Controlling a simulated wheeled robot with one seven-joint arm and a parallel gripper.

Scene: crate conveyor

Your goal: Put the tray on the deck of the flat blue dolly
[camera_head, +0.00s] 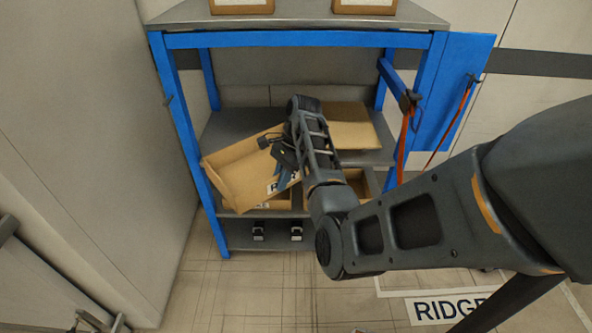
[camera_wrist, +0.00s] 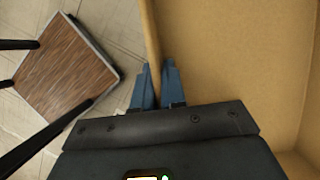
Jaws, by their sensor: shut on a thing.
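The tray is a tan, open, shallow box (camera_head: 235,178) held tilted in front of the blue-framed bench. My gripper (camera_head: 281,180) is at its right side in the head view, partly hidden by my wrist. In the wrist view the blue fingertips (camera_wrist: 157,85) stand on both sides of the tray's wall (camera_wrist: 151,38), shut on it. The tray's inside (camera_wrist: 235,60) fills the right of that view and looks empty there. I cannot make out a flat blue dolly in either view.
The blue-framed bench (camera_head: 300,40) has grey shelves. Two small dark items sit on the lower shelf (camera_head: 277,240). A wood-topped piece (camera_wrist: 68,65) with black bars stands on the floor, left.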

